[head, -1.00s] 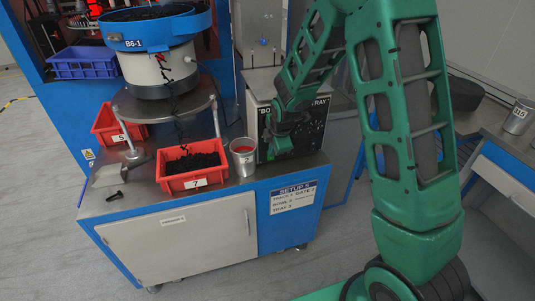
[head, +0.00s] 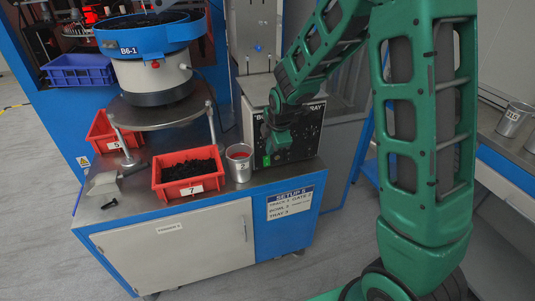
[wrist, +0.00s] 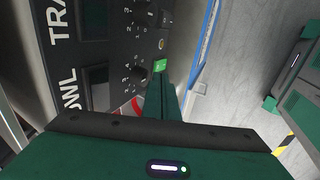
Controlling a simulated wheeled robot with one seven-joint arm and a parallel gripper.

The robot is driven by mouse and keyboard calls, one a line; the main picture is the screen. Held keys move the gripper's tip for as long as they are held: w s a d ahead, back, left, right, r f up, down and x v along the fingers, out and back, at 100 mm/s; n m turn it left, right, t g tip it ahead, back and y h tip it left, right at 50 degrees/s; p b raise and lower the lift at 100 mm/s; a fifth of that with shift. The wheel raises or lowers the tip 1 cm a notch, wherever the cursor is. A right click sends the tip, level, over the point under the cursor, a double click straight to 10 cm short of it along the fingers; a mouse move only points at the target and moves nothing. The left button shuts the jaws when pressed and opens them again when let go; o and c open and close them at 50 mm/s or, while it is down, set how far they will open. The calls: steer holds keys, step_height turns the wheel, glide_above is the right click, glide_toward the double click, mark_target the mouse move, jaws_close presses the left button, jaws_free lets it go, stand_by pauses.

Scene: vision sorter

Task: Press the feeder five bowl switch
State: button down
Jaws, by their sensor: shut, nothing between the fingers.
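The feeder's control box (head: 308,145) stands at the right end of the cabinet top, with a dark panel lettered for bowl and tray. In the wrist view the panel (wrist: 100,97) fills the upper left, with dials and a lit green switch (wrist: 160,66). My gripper (head: 267,158) is at the lower left of the panel in the head view. In the wrist view my gripper (wrist: 161,84) is shut and empty, its tips just below the green switch. I cannot tell whether they touch it. The blue feeder bowl (head: 150,32) is marked B6-1.
A red bin marked 7 (head: 190,190), a metal cup with red contents (head: 240,163) and a red bin marked 5 (head: 103,133) stand on the cabinet. A setup label (head: 290,203) is on its front. Another bench with a cup (head: 513,119) stands right. Grey floor lies between.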

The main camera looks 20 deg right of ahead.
steer(key=v, duration=0.6)
stand_by(0.4)
steer(key=s+d+r+m+g+h, duration=0.1)
steer(key=s+d+r+m, duration=0.2)
steer(key=s+d+m, duration=0.5)
steer(key=s+d+r+m+g, duration=0.2)
steer(key=s+d+m, duration=0.35)
steer(key=s, duration=0.45)
steer(key=s+d+r+m+g+y, duration=0.1)
steer(key=s+d+m+g, duration=0.1)
steer(key=s+m, duration=0.9)
steer(key=s, duration=0.7)
steer(key=shift+s+r, duration=0.2)
steer(key=shift+d, duration=0.1)
